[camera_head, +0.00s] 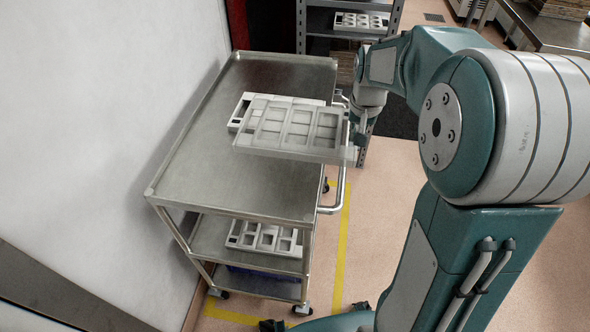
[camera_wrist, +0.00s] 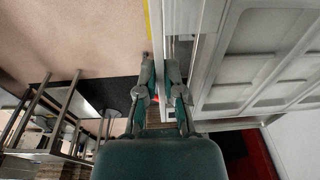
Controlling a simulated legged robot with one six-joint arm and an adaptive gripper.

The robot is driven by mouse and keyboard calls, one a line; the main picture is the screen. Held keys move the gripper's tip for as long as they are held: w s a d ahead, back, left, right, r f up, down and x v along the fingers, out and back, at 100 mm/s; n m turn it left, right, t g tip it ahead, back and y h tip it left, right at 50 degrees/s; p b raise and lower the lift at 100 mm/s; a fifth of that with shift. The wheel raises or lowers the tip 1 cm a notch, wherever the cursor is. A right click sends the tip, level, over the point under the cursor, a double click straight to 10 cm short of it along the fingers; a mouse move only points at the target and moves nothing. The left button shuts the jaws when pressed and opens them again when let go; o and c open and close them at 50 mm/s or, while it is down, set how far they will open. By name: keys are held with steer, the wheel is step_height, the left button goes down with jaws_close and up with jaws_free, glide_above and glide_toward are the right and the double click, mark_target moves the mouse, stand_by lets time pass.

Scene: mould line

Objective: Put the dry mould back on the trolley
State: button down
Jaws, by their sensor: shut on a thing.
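A pale grey mould (camera_head: 297,127) with rectangular pockets is over the far half of the steel trolley's (camera_head: 205,170) top. My gripper (camera_head: 354,138), partly hidden in the head view, is at the mould's right end. In the wrist view my gripper (camera_wrist: 160,72) has its two fingers closed on the rim of the mould (camera_wrist: 262,65). The mould appears raised above the top, but the exact gap cannot be told. A second white mould (camera_head: 240,109) lies behind and partly under it in the picture. Whether the two touch is unclear.
The near half of the trolley top is bare. Another white mould (camera_head: 264,238) is on the trolley's lower shelf, above a blue crate (camera_head: 262,283). A handle (camera_head: 340,185) runs along the trolley's right side. A wall stands close on the left; a rack (camera_head: 345,20) stands behind.

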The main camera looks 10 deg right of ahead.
mark_target(310, 181)
steer(key=a+f, duration=0.1)
steer(key=a, duration=0.3)
steer(key=a+f, duration=0.1)
steer(key=a, duration=0.1)
steer(key=shift+s+a+f, duration=0.2)
steer(key=shift+s+f, duration=0.1)
steer(key=shift+s, duration=0.05)
steer(key=a+f, duration=0.1)
steer(key=f, duration=0.1)
steer(key=a+f, duration=0.2)
steer(key=shift+s, duration=0.2)
steer(key=shift+a+f, duration=0.3)
steer(key=shift+f, duration=0.25)
steer(key=shift+a+f, duration=0.2)
steer(key=shift+f, duration=0.7)
steer(key=shift+a+f, duration=0.2)
steer(key=shift+f, duration=0.8)
steer(key=c, duration=0.8)
jaws_free()
